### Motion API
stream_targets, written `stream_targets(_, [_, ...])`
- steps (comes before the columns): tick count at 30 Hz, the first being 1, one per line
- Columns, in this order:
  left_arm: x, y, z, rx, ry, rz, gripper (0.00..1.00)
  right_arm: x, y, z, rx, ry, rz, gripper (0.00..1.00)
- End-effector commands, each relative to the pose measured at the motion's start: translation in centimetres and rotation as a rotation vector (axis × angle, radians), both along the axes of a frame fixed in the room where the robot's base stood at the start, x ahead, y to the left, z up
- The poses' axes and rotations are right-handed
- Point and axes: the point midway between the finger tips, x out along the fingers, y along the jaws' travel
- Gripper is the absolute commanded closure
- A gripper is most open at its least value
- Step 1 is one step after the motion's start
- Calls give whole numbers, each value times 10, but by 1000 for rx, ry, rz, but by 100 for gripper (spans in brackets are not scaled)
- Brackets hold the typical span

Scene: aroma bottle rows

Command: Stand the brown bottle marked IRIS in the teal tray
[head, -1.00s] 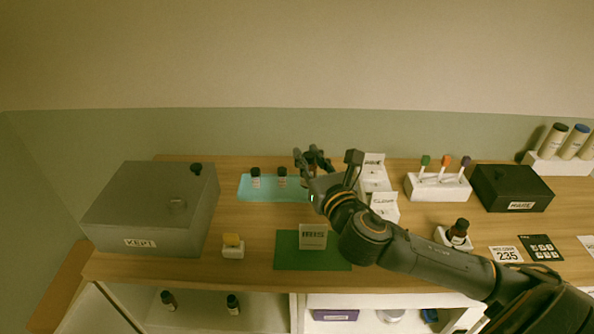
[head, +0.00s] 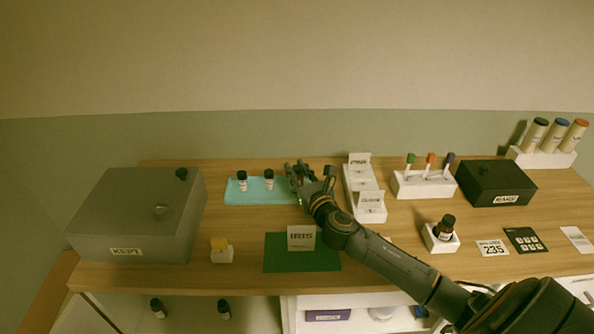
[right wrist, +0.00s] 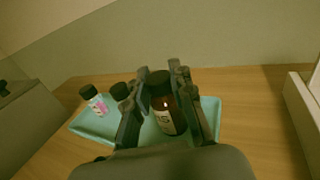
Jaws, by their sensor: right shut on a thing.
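The teal tray (head: 248,198) lies at the back middle of the table. Two dark-capped bottles, one left (head: 242,181) and one right (head: 269,179), stand in it. My right gripper (head: 306,172) is at the tray's right end. In the right wrist view the gripper (right wrist: 165,95) is shut on a brown bottle (right wrist: 167,112) with a dark cap and a pale label, only partly readable. The bottle looks upright over the tray's right part; I cannot tell whether its base touches. The fingers hide it in the head view. My left gripper is out of view.
A white stepped stand (head: 370,205) is close right of the gripper. A grey box (head: 140,215) is at left. A brown bottle sits in a white holder (head: 440,240) at right.

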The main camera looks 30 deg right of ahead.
Motion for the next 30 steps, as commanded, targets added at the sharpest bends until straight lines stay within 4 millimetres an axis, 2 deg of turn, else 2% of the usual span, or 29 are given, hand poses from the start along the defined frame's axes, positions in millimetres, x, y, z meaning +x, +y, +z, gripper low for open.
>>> stream_targets(9, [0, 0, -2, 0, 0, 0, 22, 0, 0, -3, 0, -1, 0, 100])
stream_targets(10, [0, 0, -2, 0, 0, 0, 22, 0, 0, -3, 0, 0, 0, 75])
stream_targets(13, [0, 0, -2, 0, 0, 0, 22, 0, 0, -2, 0, 0, 0, 55])
stream_targets(24, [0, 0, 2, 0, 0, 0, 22, 0, 0, 2, -1, -1, 0, 55])
stream_targets(30, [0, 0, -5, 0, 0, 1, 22, -28, 4, -3, -2, 2, 2, 55])
